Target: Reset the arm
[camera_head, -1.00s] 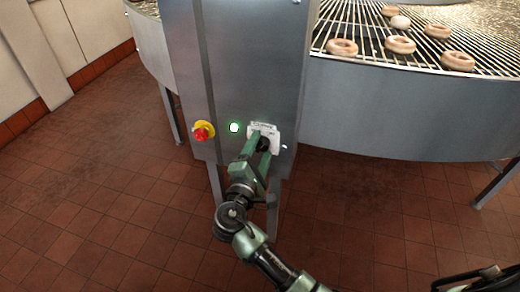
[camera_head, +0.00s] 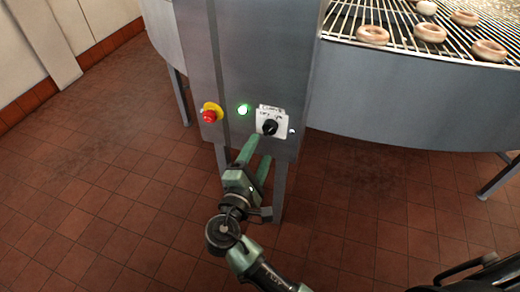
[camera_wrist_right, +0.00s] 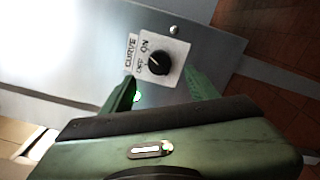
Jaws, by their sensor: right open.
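The right gripper (camera_head: 256,149) is open and empty. Its green fingers are just below the black rotary knob (camera_head: 269,127) on a white label plate (camera_head: 272,113), apart from the knob. In the right wrist view the knob (camera_wrist_right: 159,62) shows whole beyond the gap between the fingertips (camera_wrist_right: 160,84), and the plate (camera_wrist_right: 177,48) reads CURVE, OFF and ON. I cannot tell for sure which mark the knob points to. The left gripper is not in view.
A lit green lamp (camera_head: 243,109) and a red stop button (camera_head: 208,116) on yellow sit left of the knob on the grey cabinet (camera_head: 250,55). A wire conveyor (camera_head: 400,45) with several glazed rings is at upper right. The tiled floor (camera_head: 90,180) at left is clear.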

